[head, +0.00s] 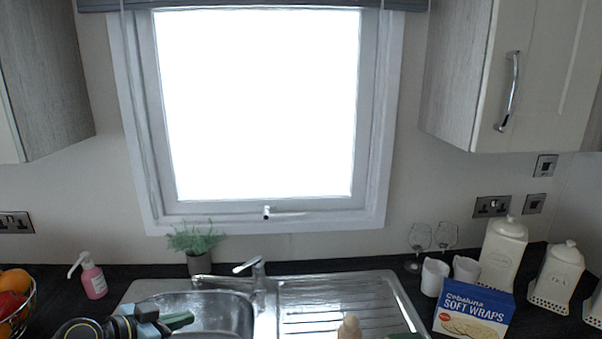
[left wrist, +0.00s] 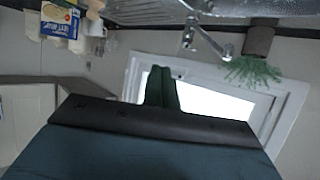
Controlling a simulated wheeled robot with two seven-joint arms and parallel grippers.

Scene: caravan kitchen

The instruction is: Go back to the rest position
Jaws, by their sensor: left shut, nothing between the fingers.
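My left gripper (head: 180,320) is at the lower left of the head view, in front of and over the sink's bowl (head: 222,310). In the left wrist view, which is upside down, its two dark green fingers (left wrist: 162,88) lie together, shut with nothing between them.
A tap (head: 255,266), potted plant (head: 196,245) and pink soap bottle (head: 92,278) stand near the sink. A fruit bowl (head: 17,305) is far left. A Soft Wraps box (head: 472,312), white cups (head: 434,277), glasses (head: 420,238) and canisters (head: 502,252) are right. Cupboards (head: 535,75) hang above.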

